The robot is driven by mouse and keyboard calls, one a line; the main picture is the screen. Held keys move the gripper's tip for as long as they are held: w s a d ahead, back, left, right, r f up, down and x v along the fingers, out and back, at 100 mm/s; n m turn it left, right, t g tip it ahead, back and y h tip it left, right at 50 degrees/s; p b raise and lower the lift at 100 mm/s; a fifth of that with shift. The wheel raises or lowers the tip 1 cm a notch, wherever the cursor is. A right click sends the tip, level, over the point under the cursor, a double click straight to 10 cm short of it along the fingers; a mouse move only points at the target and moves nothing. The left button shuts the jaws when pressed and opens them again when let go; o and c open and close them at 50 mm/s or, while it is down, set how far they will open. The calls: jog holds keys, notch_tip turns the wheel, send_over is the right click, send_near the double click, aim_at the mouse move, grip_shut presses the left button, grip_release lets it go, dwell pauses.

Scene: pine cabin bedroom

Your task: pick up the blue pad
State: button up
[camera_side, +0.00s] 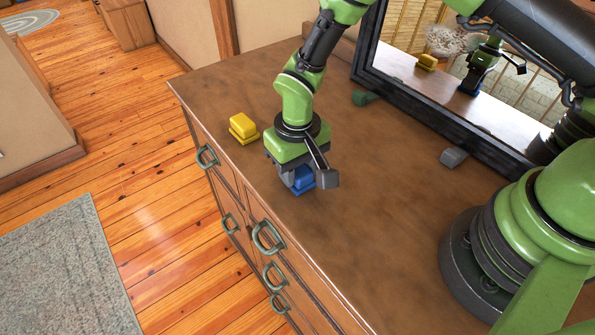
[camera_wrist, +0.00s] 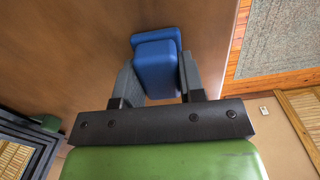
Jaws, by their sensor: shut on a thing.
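The blue pad (camera_side: 301,180) is a small two-tiered block near the front edge of the dresser top, partly hidden by my gripper in the side view. In the wrist view the blue pad (camera_wrist: 157,62) sits between the two grey fingers. My gripper (camera_side: 296,180) points down over it and is shut on it. The fingers also show in the wrist view (camera_wrist: 160,80), one on each side of the pad. I cannot tell whether the pad touches the dresser top or is slightly raised.
A yellow block of similar shape (camera_side: 243,128) stands left of my gripper on the dresser top (camera_side: 350,240). A dark-framed mirror (camera_side: 440,112) stands along the back, with a small grey block (camera_side: 454,157) and a dark green object (camera_side: 364,97) near it. The dresser's front edge is close.

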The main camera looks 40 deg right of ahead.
notch_tip(320, 180, up, 10)
jog(key=shift+r, duration=0.1)
jog(key=o, duration=0.3)
jog(key=shift+c, duration=1)
jog(key=shift+d+f, duration=0.2)
jog(key=shift+d, duration=0.1)
jog(key=shift+w+d+r+h, duration=0.8)
jog(key=shift+d+h, duration=2.05)
jog(key=shift+d, duration=2)
jog(key=shift+w+d+r+h, duration=0.55)
jog(key=shift+d+r+h, duration=0.45)
jog(key=shift+d+h, duration=2.85)
jog(key=shift+w+d+r+h, duration=0.8)
jog(key=shift+d+h, duration=1)
jog(key=shift+d, duration=4.05)
